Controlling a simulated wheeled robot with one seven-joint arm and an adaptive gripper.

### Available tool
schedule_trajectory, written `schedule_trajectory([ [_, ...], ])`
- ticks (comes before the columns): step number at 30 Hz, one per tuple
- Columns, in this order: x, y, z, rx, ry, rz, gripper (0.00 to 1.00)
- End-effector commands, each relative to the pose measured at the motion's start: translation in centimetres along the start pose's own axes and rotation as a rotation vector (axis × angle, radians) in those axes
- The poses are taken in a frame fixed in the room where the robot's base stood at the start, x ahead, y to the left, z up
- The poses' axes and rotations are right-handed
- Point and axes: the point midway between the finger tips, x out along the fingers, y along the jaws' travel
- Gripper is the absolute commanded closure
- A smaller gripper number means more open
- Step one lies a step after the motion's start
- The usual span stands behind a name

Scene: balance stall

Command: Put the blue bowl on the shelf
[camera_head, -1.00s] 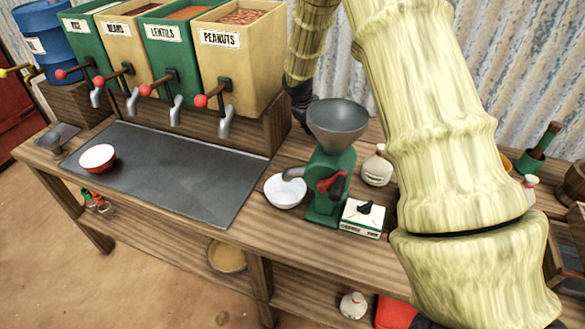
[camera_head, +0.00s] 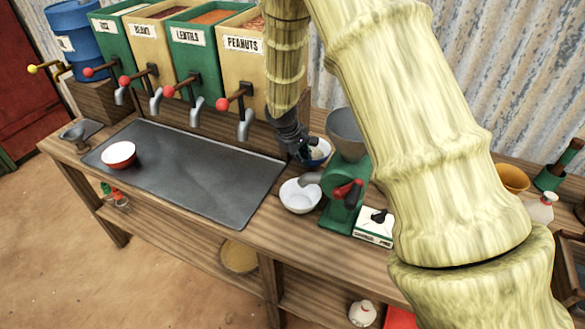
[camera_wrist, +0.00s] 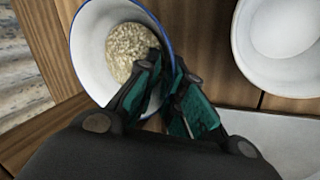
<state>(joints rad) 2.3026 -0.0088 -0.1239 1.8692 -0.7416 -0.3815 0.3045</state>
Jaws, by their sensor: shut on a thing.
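The blue bowl (camera_head: 317,154) is at the back of the counter, behind the white bowl and beside the green grinder. In the wrist view the blue bowl (camera_wrist: 88,48) has a white inside, a blue rim and pale grainy contents. My gripper (camera_wrist: 168,75) is shut on its near wall, one finger inside the rim. I cannot tell whether the bowl touches the counter. The lower shelf (camera_head: 180,238) runs under the counter, partly hidden by the counter top.
A white bowl (camera_head: 300,196) stands at the spout of the green grinder (camera_head: 345,190). A red bowl (camera_head: 119,155) sits on the dark mat (camera_head: 195,180). Dispensers (camera_head: 195,65) line the back. A yellow bowl (camera_head: 238,257) and a white jug (camera_head: 362,313) occupy the lower shelf.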

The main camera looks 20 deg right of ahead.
Motion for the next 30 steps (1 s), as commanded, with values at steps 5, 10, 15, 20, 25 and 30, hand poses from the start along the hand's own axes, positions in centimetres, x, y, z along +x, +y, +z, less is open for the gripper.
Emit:
schedule_trajectory([
  [5, -1.0, -2.1, 0.0, -0.002, 0.001, 0.001, 1.0],
  [10, -1.3, -3.0, 0.0, -0.001, 0.001, 0.001, 1.0],
  [15, -0.8, -4.3, 0.1, -0.001, -0.004, 0.0, 1.0],
  [20, 0.8, -4.9, 0.0, -0.002, -0.001, 0.0, 1.0],
  [25, 1.6, -5.2, 0.1, 0.0, 0.0, 0.001, 1.0],
  [30, 1.7, -5.2, 0.0, 0.0, 0.001, 0.0, 1.0],
])
